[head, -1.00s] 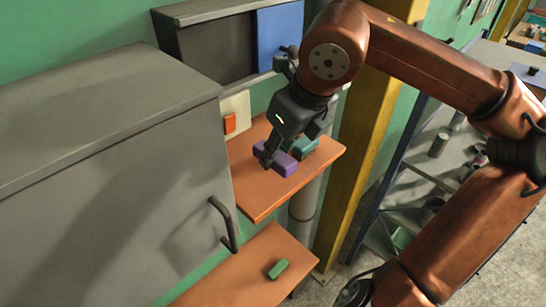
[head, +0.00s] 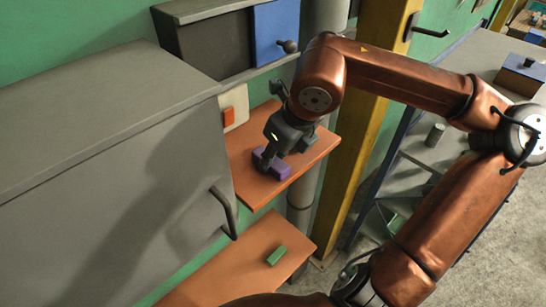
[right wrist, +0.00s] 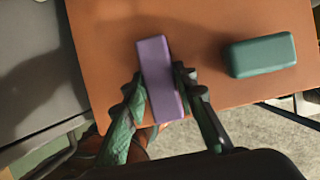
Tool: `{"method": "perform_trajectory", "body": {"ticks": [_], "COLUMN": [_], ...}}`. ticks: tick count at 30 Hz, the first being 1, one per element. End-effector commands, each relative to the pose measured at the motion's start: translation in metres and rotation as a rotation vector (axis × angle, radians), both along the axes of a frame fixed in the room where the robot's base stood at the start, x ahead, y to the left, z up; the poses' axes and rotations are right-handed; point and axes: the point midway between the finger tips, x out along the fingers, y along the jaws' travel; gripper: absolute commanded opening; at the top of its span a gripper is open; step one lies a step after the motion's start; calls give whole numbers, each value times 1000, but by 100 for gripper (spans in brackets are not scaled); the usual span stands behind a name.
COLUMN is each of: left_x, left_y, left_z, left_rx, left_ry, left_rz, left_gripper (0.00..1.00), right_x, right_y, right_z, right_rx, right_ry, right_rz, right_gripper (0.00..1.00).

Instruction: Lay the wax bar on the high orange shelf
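A purple bar (head: 272,166), which I take to be the wax bar, is at the upper orange shelf (head: 242,170). My right gripper (right wrist: 158,82) has a finger against each long side of it, and the bar (right wrist: 161,88) lies between them in the right wrist view. It looks level and very close to the board; I cannot tell whether it rests on it. A teal bar (right wrist: 262,55) lies on the same shelf, to the right of the purple one, and is hidden behind my gripper in the head view. My left gripper is not in view.
A grey cabinet (head: 120,190) with a dark handle (head: 224,212) stands left of the shelf. A lower orange shelf (head: 225,270) bears a green bar (head: 277,255). A yellow post (head: 362,140) rises at the right. Bare board shows at the front of the upper shelf.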

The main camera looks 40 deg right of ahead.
Motion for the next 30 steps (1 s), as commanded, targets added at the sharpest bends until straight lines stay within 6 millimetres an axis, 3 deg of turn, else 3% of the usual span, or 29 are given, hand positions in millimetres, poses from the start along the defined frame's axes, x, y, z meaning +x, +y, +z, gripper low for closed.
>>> {"method": "perform_trajectory", "body": {"ticks": [7, 19, 30], "left_x": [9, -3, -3], "left_y": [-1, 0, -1], "left_z": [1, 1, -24], "left_rx": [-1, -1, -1], "left_ry": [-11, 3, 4], "left_rz": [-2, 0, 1], "left_gripper": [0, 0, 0], "right_x": [0, -1, -29], "right_y": [0, 0, -3], "right_z": [0, 7, 73], "right_rx": [0, -2, -2], "right_ry": [1, -2, -3], "right_rz": [0, -1, -3], "right_gripper": [43, 43, 43]}}
